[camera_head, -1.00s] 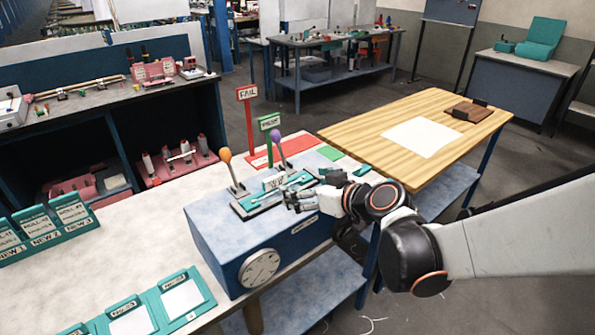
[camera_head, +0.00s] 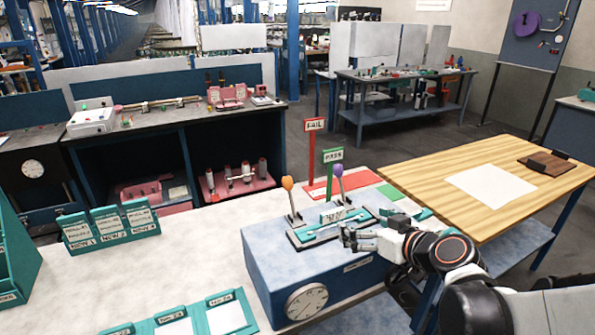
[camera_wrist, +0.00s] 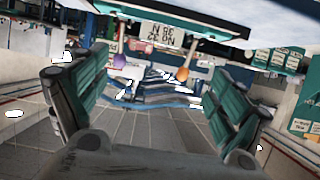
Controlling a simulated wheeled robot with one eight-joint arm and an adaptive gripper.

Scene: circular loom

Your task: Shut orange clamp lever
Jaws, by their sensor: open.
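The orange clamp lever (camera_head: 287,184) stands nearly upright, leaning slightly left, on the left of a blue tester box (camera_head: 262,268). A purple-knobbed lever (camera_head: 338,172) stands upright to its right. A teal-edged fixture with a labelled plate (camera_head: 333,215) lies between and around them. My gripper (camera_head: 350,238) is at the front edge of the box top, right of and nearer than the orange lever, not touching it. In the wrist view, my open gripper (camera_wrist: 155,95) has nothing between its teal pads; the orange knob (camera_wrist: 182,74) and the purple knob (camera_wrist: 120,61) show beyond, in a tilted, inverted-looking view.
Red FAIL (camera_head: 315,125) and green PASS (camera_head: 333,156) signs stand behind the levers. A round dial (camera_head: 306,303) is on the box front. A wooden table (camera_head: 440,190) stands to the right. Labelled teal holders (camera_head: 110,228) are on the left of the bench, with bare surface between.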

